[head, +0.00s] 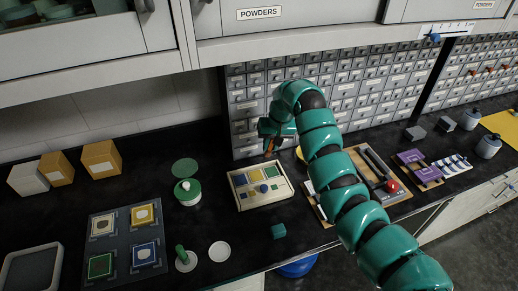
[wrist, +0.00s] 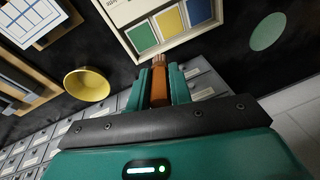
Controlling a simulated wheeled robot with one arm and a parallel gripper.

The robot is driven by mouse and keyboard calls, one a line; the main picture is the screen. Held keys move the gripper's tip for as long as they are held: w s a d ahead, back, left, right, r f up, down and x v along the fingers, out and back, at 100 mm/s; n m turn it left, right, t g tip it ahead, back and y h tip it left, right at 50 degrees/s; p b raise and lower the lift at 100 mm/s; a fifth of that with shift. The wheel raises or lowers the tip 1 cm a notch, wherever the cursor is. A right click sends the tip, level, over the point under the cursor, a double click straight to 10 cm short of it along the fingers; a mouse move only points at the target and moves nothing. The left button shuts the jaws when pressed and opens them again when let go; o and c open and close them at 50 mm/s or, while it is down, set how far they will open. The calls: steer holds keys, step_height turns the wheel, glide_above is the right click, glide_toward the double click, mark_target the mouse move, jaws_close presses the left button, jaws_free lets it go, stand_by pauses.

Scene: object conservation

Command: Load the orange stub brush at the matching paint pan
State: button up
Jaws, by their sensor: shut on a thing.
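My gripper (wrist: 160,74) is shut on the orange stub brush (wrist: 159,88), whose brown bristle tip points away from the jaws in the wrist view. In the head view my gripper (head: 271,147) is above the counter, just behind the cream paint box (head: 243,206). In the wrist view the box rim (wrist: 178,45) lies just beyond the brush tip, with green (wrist: 142,37), yellow (wrist: 170,23) and blue (wrist: 199,10) pans inside. The brush appears apart from the pans. I cannot make out an orange pan.
A yellow bowl (wrist: 86,84) stands beside the gripper. A green-lidded jar (head: 188,192), a green disc (head: 185,168) and a teal cube (head: 278,231) are near the box. A dark mat (head: 128,247) with coloured tiles lies left. Drawer cabinets (head: 245,125) stand close behind.

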steer(key=shift+m+t+y, duration=0.4)
steer(key=shift+t+y, duration=0.1)
steer(key=s+a, duration=0.1)
steer(key=s+a+f, duration=0.1)
steer(key=a, duration=0.1)
steer(key=shift+s+a+p, duration=0.25)
steer(key=shift+a+p, duration=0.05)
steer(key=shift+p, duration=0.1)
steer(key=shift+f, duration=0.15)
steer(key=shift+f, duration=2.9)
steer(key=shift+s+f+b, duration=0.1)
steer(key=shift+f+b, duration=0.35)
steer(key=shift+f, duration=0.25)
steer(key=shift+r, duration=0.15)
